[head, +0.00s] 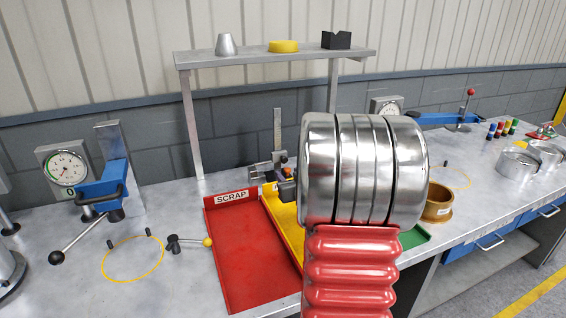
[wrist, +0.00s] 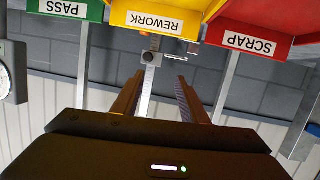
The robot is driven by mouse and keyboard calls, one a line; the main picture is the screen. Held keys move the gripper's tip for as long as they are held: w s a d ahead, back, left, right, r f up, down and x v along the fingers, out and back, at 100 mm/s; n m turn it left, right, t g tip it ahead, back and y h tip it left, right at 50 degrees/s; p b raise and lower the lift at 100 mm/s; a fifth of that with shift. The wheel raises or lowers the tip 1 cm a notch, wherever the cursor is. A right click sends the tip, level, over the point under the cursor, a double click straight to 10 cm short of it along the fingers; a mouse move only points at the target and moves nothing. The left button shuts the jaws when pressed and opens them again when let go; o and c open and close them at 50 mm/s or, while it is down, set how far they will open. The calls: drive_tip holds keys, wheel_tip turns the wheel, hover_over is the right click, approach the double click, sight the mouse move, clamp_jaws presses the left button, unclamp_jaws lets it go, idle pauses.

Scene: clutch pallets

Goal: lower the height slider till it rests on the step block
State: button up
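The height gauge has an upright grey scale (head: 278,128) standing behind the trays in the head view. Its slider (head: 262,171) is a grey metal clamp low on the scale. In the wrist view, which is upside down, the slider (wrist: 152,58) shows near the top, with the scale (wrist: 147,88) running below it. My gripper (wrist: 160,75) is open and empty. Its two brown fingers stand apart, pointing toward the gauge, and the slider appears just past their tips. I cannot make out the step block; my arm hides part of that area in the head view.
A red SCRAP tray (head: 240,255), a yellow REWORK tray (wrist: 165,18) and a green PASS tray (wrist: 75,8) lie side by side. A raised shelf (head: 270,57) stands behind. A dial press (head: 100,185) is at left, a brown ring (head: 438,205) at right.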

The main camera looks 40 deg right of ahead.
sight(285, 161)
drive_tip(key=d+f+m, duration=0.1)
drive_tip(key=f+m, duration=0.1)
drive_tip(key=d+f+m, duration=0.1)
drive_tip(key=d+f, duration=0.1)
drive_tip(key=s+d+f+m, duration=0.1)
drive_tip(key=f+m, duration=0.1)
drive_tip(key=shift+s+d+m, duration=0.1)
drive_tip(key=shift+d+m, duration=0.2)
drive_tip(key=m, duration=0.1)
drive_tip(key=d+f+m, duration=0.1)
drive_tip(key=shift+m+t, duration=0.3)
drive_tip(key=shift+t, duration=0.1)
drive_tip(key=shift+f+m, duration=0.1)
drive_tip(key=shift+m, duration=0.6)
drive_tip(key=shift+w+d+m+t, duration=0.1)
drive_tip(key=shift+m+t, duration=0.15)
drive_tip(key=shift+m, duration=0.35)
drive_tip(key=shift+w+d+m+t, duration=0.1)
drive_tip(key=shift+m+t, duration=0.15)
drive_tip(key=shift+m, duration=0.35)
drive_tip(key=shift+w+a+r+m+t, duration=0.2)
drive_tip(key=shift+r+m, duration=0.3)
drive_tip(key=shift+m, duration=0.45)
drive_tip(key=shift+w+a+r+m+t, duration=0.1)
drive_tip(key=shift+r+m+t, duration=0.15)
drive_tip(key=shift+r+m, duration=0.5)
drive_tip(key=shift+w+a+r+m+t, duration=0.15)
drive_tip(key=shift+r+m+t, duration=0.15)
drive_tip(key=shift+m, duration=0.8)
drive_tip(key=shift+w+d, duration=0.1)
